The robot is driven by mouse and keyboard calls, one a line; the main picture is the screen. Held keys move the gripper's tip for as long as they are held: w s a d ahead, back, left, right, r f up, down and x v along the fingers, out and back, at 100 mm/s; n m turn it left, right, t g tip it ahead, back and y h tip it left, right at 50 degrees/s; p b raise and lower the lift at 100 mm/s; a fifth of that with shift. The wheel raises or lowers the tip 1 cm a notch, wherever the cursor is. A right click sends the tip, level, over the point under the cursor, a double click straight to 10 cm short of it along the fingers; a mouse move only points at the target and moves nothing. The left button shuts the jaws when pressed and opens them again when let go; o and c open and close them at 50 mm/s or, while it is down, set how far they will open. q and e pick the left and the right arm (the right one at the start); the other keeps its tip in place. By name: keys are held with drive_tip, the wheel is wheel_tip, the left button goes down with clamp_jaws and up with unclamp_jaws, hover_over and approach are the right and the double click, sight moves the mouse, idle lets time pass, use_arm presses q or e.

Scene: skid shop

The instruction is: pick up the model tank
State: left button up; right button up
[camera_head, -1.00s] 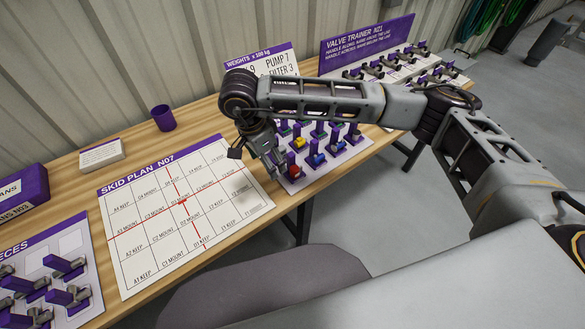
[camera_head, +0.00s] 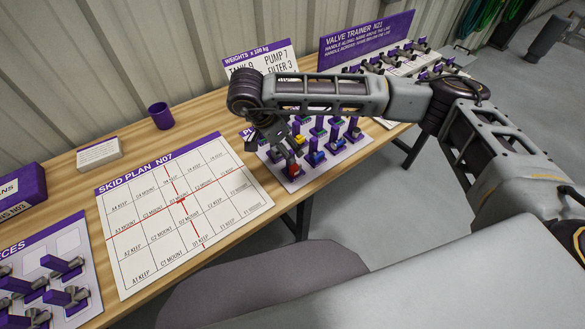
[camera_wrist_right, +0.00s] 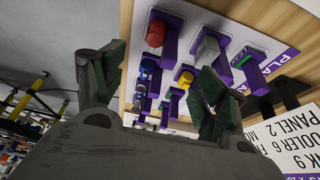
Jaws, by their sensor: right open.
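Several small models with upright purple handles stand on a white board (camera_head: 325,172) on the bench. No label on them is readable, so I cannot tell for certain which is the model tank. A red rounded model (camera_head: 292,168) stands at the board's near left; it also shows in the right wrist view (camera_wrist_right: 155,34). Blue (camera_head: 314,158), yellow and green ones stand by it. My right gripper (camera_head: 272,143) is over the board's left part, partly hiding it. In the right wrist view, its fingers (camera_wrist_right: 160,85) are apart with nothing held. My left gripper is out of view.
A skid plan sheet (camera_head: 150,255) lies left of the board. A weights sign (camera_head: 240,68) and a valve trainer (camera_head: 365,40) with several handles stand behind. A purple cup (camera_head: 161,115) and a white block (camera_head: 99,153) sit left. Another board of pieces (camera_head: 80,262) lies near left.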

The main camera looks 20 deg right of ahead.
drive_tip(key=shift+x, duration=3.05)
drive_tip(key=shift+p+x, duration=0.5)
drive_tip(key=shift+x, duration=2.1)
drive_tip(key=shift+s, duration=0.15)
drive_tip(key=c, duration=1.2)
drive_tip(key=shift+r, duration=0.15)
wheel_tip(320, 180, up, 10)
drive_tip(key=shift+f+b, duration=0.1)
drive_tip(key=shift+b, duration=0.25)
